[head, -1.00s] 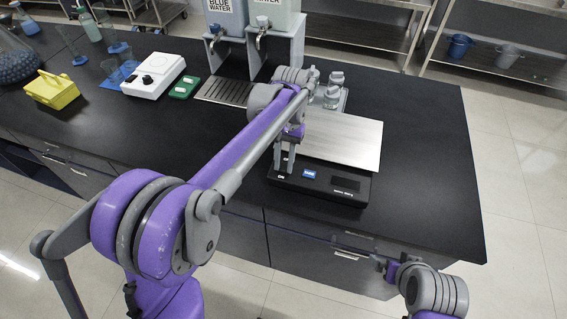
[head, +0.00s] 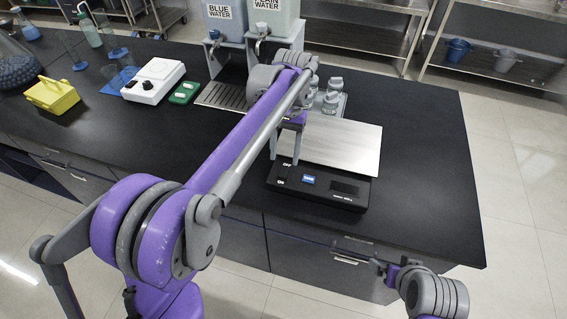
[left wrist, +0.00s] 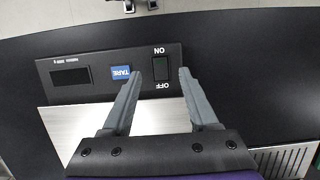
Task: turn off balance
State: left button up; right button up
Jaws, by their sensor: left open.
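The balance (head: 358,157) stands at the front of the black bench, with a bare silver plate and a black front panel. The panel has a blue TARE button (head: 308,180) and a dark display (head: 345,188).
Glass bottles (head: 331,95) stand behind the balance, near two water dispensers (head: 268,15). A white device (head: 153,80), a green holder (head: 185,92) and a yellow box (head: 52,95) are to the left. The bench right of the balance is clear.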

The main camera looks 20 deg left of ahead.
aim_at(286, 168)
pick_arm(q)
jog(key=v, duration=0.6)
dwell(0.3)
jog(key=s+a+f+t, duration=0.2)
jog(key=s+f+t, duration=0.2)
jog(key=s, duration=0.6)
jog(key=s+a+f+t, duration=0.3)
jog(key=s+f, duration=0.5)
jog(key=s, duration=0.3)
jog(key=shift+f+t, duration=0.35)
jog(key=shift+t, duration=0.45)
jog(key=shift+s, duration=0.15)
